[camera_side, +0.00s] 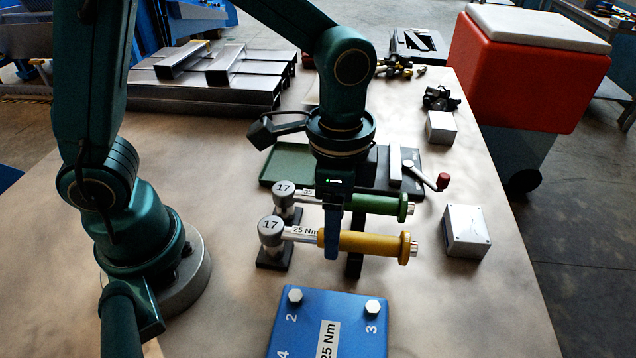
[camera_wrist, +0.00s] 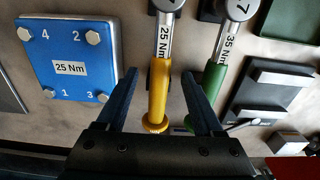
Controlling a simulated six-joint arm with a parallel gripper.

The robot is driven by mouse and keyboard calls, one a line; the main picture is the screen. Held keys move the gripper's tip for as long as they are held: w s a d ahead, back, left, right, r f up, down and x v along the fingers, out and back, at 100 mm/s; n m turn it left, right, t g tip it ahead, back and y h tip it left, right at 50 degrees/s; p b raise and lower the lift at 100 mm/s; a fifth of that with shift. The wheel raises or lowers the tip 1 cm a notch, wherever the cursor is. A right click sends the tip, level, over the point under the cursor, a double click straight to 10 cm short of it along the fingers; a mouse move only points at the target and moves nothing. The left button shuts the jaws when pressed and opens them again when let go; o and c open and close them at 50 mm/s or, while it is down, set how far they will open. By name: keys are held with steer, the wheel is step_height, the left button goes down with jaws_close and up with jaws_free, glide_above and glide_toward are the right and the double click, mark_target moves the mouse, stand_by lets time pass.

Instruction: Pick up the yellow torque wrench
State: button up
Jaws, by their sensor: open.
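The yellow torque wrench (camera_side: 372,243), marked 25 Nm, lies across a dark stand with its head, marked 17, to the left. In the wrist view its yellow handle (camera_wrist: 160,88) lies between the two fingers of my gripper (camera_wrist: 163,82). The fingers are open and stand apart from the handle. In the side view my gripper (camera_side: 340,235) points down over the wrench; its near finger covers part of the yellow handle. A green-handled wrench (camera_side: 380,205), marked 35 Nm, lies parallel just behind it, and one finger is close to its handle (camera_wrist: 213,80).
A blue plate (camera_side: 300,335) with numbered bolts, marked 25 Nm, lies in front. Grey boxes (camera_side: 466,232) stand to the right. A green tray (camera_side: 295,163) and a dark vise-like plate (camera_side: 435,160) lie behind the wrenches. A red bin (camera_side: 520,75) stands beyond the table's right edge.

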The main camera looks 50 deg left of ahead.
steer(key=shift+f, duration=1.75)
jaws_close()
steer(key=shift+r, duration=0.1)
